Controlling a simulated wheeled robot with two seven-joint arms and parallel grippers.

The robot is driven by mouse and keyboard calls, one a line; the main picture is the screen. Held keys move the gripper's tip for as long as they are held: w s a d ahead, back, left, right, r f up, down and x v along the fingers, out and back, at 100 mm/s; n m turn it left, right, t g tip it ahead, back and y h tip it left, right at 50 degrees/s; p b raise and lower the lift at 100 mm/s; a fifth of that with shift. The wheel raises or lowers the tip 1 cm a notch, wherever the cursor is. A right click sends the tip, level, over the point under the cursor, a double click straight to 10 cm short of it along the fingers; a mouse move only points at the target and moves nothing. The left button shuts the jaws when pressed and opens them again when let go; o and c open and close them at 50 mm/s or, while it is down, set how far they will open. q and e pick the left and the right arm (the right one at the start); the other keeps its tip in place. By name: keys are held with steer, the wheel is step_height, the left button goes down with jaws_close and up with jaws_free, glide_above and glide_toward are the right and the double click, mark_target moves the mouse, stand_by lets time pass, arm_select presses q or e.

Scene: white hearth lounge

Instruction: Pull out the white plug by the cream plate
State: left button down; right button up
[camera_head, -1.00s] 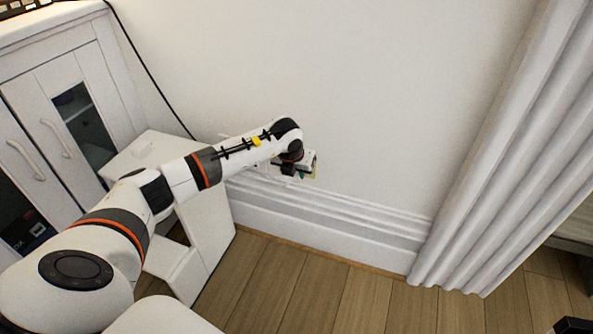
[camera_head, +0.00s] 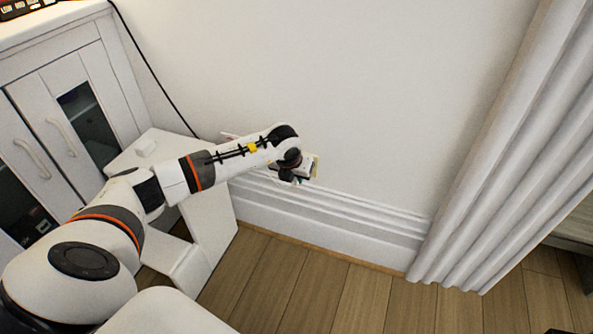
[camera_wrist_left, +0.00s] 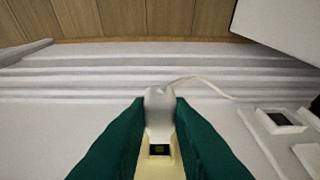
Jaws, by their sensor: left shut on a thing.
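The white plug (camera_wrist_left: 159,108) is between the two green fingers of my left gripper (camera_wrist_left: 160,101) in the left wrist view, and the fingers are shut on it. The cream plate (camera_wrist_left: 173,168) is on the wall just below the plug in that view, with a dark square opening showing beside the plug. I cannot tell whether the plug's pins are still in the plate. In the head view my left gripper (camera_head: 287,175) is at the wall above the baseboard, largely covering plate and plug. My right gripper is not in view.
A white cord (camera_wrist_left: 207,83) curves from the plug to the right. A white wall plate (camera_wrist_left: 262,138) with a dark opening is to the right. A white cabinet (camera_head: 60,110) and a small white stand (camera_head: 205,240) are at the left. A curtain (camera_head: 490,160) hangs at the right.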

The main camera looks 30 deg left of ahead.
arm_select(q)
steer(key=shift+s+d+p, duration=0.25)
steer(key=shift+s+p, duration=0.25)
steer(key=shift+s, duration=0.45)
steer(key=shift+r, duration=0.1)
